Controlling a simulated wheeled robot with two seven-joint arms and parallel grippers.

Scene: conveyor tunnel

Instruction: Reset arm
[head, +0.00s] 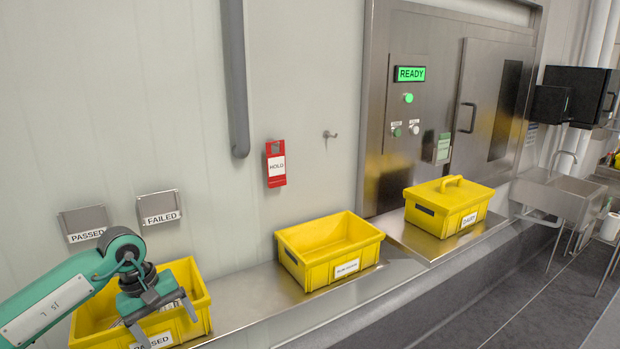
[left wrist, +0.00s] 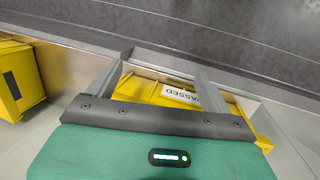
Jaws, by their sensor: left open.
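My left arm comes in from the left in the head view. Its left gripper (head: 167,327) is over the yellow bin (head: 88,322) labelled PASSED. In the left wrist view my left gripper (left wrist: 160,80) shows two spread fingers with nothing between them. The PASSED bin (left wrist: 150,92) lies beyond the fingers there. My right gripper is in neither view.
An open yellow bin (head: 318,262) sits mid-counter. A lidded yellow bin (head: 450,207) labelled DAIRY stands before the steel machine (head: 465,75), whose screen reads READY. A red HOLD tag (head: 276,164) hangs on the wall. Bare steel counter (head: 245,300) separates the two open bins.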

